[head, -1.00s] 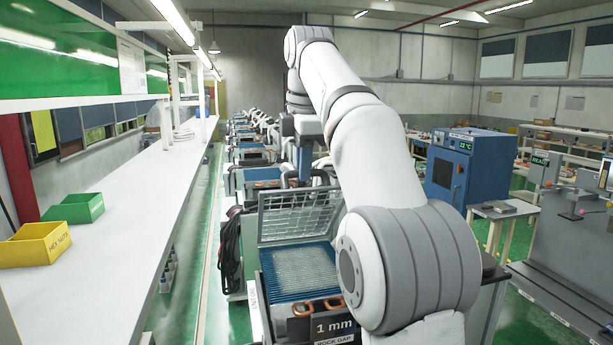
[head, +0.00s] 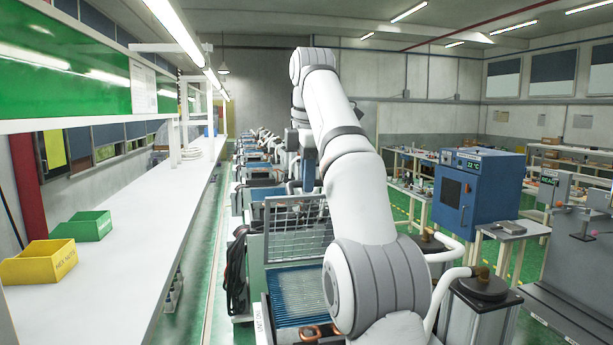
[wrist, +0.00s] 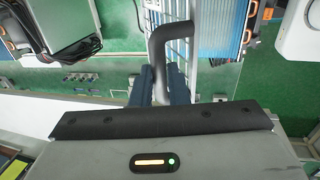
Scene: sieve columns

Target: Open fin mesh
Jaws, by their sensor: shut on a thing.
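The fin mesh (head: 297,230) is a grey wire-grid lid with a frame. It stands raised, nearly upright, at the back of the blue finned bed (head: 290,284) in the head view. The bed shows uncovered in front of it, partly behind my arm. My gripper (wrist: 166,88) is shut on the mesh's dark bent handle (wrist: 170,42) in the wrist view, with a blue-black finger on each side. The pale mesh bars (wrist: 178,12) run behind the handle. In the head view the gripper sits at the mesh's top edge, mostly behind my arm.
A long white bench (head: 140,225) with yellow (head: 40,262) and green (head: 84,226) bins runs along the left. Similar units stand in a row behind. A blue oven (head: 478,195) and a dark-topped machine (head: 482,290) with pipes are on the right.

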